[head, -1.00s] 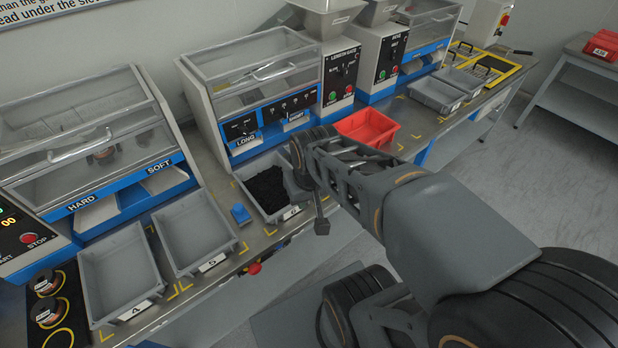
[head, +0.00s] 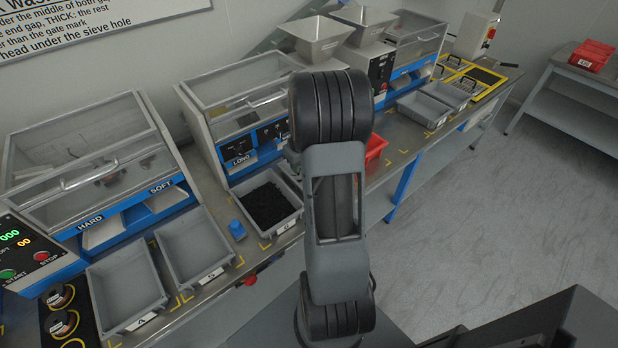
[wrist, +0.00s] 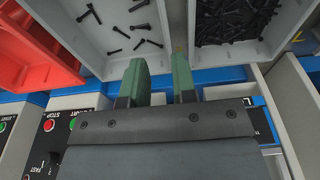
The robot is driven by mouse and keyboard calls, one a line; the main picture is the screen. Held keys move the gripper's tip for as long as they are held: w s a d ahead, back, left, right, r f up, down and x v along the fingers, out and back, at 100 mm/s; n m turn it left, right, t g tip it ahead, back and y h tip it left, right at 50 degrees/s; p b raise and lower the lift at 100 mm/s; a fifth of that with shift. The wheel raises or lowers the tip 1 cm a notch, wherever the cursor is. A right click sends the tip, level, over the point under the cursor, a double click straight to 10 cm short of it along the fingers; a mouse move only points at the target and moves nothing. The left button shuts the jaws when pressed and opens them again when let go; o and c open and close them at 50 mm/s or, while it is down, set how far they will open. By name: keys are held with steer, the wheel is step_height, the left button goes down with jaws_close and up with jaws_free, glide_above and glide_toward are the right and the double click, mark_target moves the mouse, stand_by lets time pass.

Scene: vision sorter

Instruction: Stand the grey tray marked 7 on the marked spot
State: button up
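In the wrist view, a grey tray with several scattered black screws (wrist: 115,15) lies between a red tray and a fuller grey tray. Its number is out of sight, so I cannot confirm it is tray 7. My gripper (wrist: 160,68) has two green fingers with a gap between them and nothing seen held. They show over the near edge of this tray, close to the fuller tray; contact is unclear. In the head view my arm hides the gripper and this part of the bench. Several yellow corner marks (head: 403,151) show on the bench; I cannot tell which is the marked spot.
The fuller grey tray of black screws (head: 266,203) stands beside a blue block (head: 237,230). Empty trays 4 (head: 127,288) and 5 (head: 194,247) stand left. The red tray (head: 375,148) is partly hidden. Machines line the bench's back. Open floor (head: 480,220) lies right.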

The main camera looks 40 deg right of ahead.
mark_target(295, 181)
steer(key=shift+w+a+f+p, duration=0.1)
steer(key=shift+w+f, duration=0.25)
steer(key=shift+f, duration=1.3)
steer(key=shift+w+a+f+p, duration=0.1)
steer(key=shift+w+f, duration=0.25)
steer(key=shift+f, duration=1.3)
steer(key=shift+w+a+f+p, duration=0.1)
steer(key=shift+w+f, duration=0.25)
steer(key=shift+f, duration=1.3)
steer(key=shift+c, duration=0.4)
jaws_close()
